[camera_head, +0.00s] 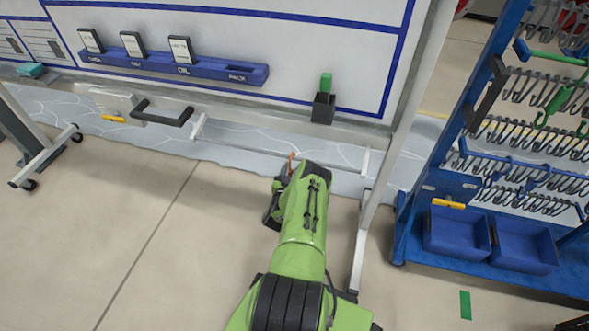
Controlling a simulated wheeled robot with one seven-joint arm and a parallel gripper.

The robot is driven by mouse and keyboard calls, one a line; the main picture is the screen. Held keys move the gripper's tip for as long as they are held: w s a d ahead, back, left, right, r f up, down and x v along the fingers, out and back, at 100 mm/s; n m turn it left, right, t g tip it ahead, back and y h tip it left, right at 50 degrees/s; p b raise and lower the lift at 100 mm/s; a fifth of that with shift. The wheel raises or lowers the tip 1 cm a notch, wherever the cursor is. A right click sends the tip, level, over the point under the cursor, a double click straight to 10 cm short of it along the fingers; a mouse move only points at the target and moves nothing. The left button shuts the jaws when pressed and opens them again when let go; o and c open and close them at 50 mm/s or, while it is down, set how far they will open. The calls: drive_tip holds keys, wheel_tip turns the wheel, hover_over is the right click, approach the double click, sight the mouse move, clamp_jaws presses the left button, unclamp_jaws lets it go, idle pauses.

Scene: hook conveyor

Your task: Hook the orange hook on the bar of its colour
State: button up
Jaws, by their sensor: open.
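A small orange hook (291,159) shows just beyond the end of my green arm, at the thin white bar that runs low under the whiteboard. Only its upper part is visible, and I cannot tell whether it hangs on that bar. My gripper (272,208) shows as a dark part at the left of the arm's end, close below the hook. It is open, but its fingertips are mostly hidden by the wrist. A yellow-orange bar (113,118) is at the left under the board, and another yellow-orange piece (448,204) is on the blue rack at the right.
The blue rack (432,190) at the right carries rows of grey hooks, some blue and green ones, and blue bins (456,236). A white post (379,190) stands right of my arm. A black handle (161,113) juts out at the left.

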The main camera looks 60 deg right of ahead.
clamp_jaws()
idle(0.5)
